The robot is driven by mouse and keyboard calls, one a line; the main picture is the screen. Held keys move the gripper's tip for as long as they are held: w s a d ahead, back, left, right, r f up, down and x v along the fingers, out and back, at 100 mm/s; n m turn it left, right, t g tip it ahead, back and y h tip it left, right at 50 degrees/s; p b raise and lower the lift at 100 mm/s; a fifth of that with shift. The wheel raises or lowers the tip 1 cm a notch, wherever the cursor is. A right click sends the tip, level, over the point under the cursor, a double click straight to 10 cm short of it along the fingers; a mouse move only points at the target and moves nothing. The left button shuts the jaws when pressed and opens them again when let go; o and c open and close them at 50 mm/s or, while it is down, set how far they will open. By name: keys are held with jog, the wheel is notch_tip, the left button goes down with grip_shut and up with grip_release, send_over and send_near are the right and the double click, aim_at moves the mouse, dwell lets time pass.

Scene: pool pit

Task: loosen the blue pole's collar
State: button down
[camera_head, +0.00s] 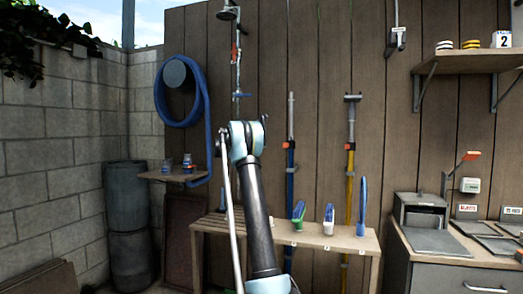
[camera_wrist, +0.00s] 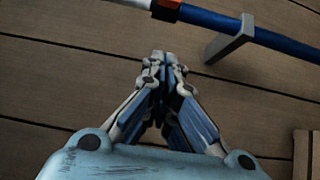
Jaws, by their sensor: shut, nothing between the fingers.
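The blue pole (camera_head: 290,190) stands upright against the plank wall in the head view, with a pale upper section. Its collar (camera_head: 290,146) is dark with a red-orange part, where the pale and blue sections meet. In the wrist view the blue pole (camera_wrist: 285,42) runs across the top right, and its black and orange collar (camera_wrist: 167,10) is at the top edge, partly cut off. My gripper (camera_wrist: 161,56) is shut and empty, its fingertips below the collar in the picture and apart from it. The gripper cannot be made out in the head view.
A grey wall bracket (camera_wrist: 230,40) holds the blue pole. A yellow pole (camera_head: 350,185) with a similar collar stands to the right. A wooden bench (camera_head: 310,237) with brushes stands before both poles. A blue hose (camera_head: 203,105) hangs at left.

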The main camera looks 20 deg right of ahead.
aim_at(289, 145)
jog(key=s+d, duration=0.2)
jog(key=d, duration=0.6)
jog(key=shift+d, duration=0.3)
jog(key=shift+s+d, duration=0.1)
